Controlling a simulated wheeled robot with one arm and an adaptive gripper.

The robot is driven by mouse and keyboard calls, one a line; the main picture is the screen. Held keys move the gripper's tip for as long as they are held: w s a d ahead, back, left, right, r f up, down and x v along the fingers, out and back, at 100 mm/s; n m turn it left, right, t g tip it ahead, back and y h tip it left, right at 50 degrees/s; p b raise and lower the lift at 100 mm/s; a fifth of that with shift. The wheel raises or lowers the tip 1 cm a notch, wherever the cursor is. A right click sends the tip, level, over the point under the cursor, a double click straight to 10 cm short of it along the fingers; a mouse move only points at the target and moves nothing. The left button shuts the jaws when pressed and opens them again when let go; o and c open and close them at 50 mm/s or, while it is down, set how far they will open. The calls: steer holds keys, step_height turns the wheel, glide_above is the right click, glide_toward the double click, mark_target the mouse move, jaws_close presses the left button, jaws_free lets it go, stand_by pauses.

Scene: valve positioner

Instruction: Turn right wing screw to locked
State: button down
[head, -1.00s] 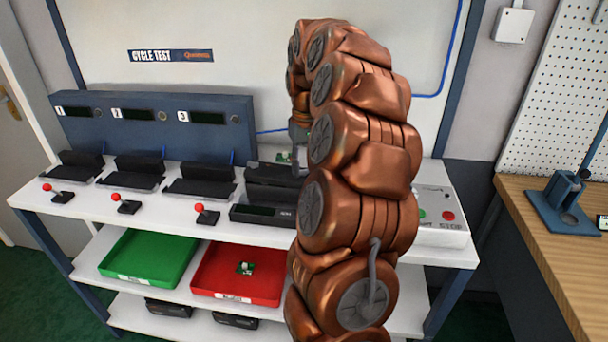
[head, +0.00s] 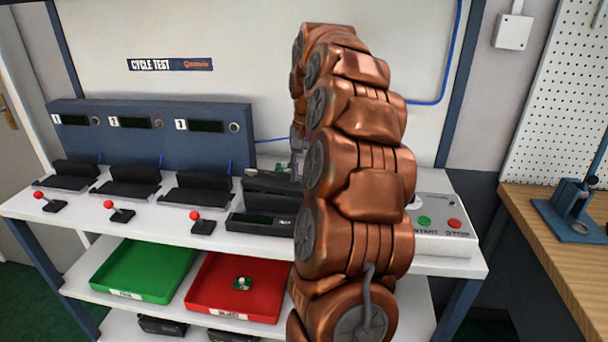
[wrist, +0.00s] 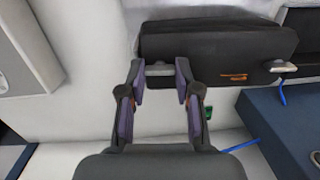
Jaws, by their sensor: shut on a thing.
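In the wrist view, a dark positioner box (wrist: 225,38) lies across the top. The right wing screw (wrist: 159,70), a small light grey bar, is at the box's near edge, between the fingertips of my gripper (wrist: 159,76). The other wing screw (wrist: 280,66) sticks out at the right of the same edge, apart from my gripper. In the head view my arm covers the right part of the box (head: 268,187), and the fingertips are hidden. I cannot read the screw's lock position.
A START/STOP control box (head: 440,228) stands right of my arm. Levers with red knobs (head: 196,215) line the bench front. A blue display cabinet (head: 150,150) is behind. Green (head: 150,285) and red (head: 225,308) trays sit on the shelf below.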

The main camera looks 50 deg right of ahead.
stand_by(0.4)
steer(key=c, duration=0.8)
jaws_free()
